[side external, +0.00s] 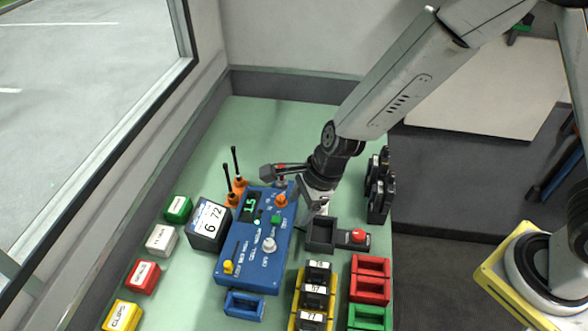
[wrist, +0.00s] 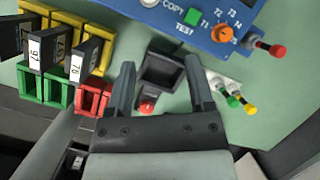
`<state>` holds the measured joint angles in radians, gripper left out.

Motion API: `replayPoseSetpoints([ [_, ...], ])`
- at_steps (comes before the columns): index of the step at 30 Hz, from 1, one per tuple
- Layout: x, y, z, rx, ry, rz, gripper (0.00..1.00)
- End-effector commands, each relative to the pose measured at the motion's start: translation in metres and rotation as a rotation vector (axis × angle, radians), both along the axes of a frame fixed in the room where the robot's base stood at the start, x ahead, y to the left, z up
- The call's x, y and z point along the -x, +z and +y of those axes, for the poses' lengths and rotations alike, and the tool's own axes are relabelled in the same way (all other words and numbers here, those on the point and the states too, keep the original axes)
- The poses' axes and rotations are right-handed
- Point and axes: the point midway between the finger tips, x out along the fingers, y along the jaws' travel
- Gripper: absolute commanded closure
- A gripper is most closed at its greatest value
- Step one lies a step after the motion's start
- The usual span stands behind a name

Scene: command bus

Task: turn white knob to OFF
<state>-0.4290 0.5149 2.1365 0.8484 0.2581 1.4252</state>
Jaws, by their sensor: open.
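The white knob (side external: 268,245) stands on the right side of the blue panel (side external: 225,277), below the green button. Its pointer direction is too small to tell. In the wrist view only part of the white knob (wrist: 148,3) shows at the top edge. The OFF mark cannot be read with certainty. My gripper (side external: 296,190) is open and empty, above the panel's upper right edge, up and right of the white knob and apart from it. In the wrist view my gripper (wrist: 160,66) has its fingers spread on either side of a dark square tray.
The panel also bears an orange knob (side external: 281,200), a green button (side external: 275,219), a yellow knob (side external: 228,266) and a red-tipped lever (wrist: 277,50). The dark tray (side external: 320,247) and a red button (side external: 358,236) stand right of it. Labelled blocks and coloured holders crowd the front.

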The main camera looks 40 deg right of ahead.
Motion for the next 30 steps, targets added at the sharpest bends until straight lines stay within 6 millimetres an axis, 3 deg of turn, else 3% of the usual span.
replayPoseSetpoints([
  [3,-0.001,-0.009,0.020,-0.047,-0.138,0.052,0.32],
  [7,-0.002,-0.015,0.032,-0.078,-0.236,0.087,0.32],
  [20,-0.003,-0.019,0.037,-0.090,-0.274,0.102,0.32],
  [30,-0.006,-0.040,0.044,-0.088,-0.273,0.104,0.32],
])
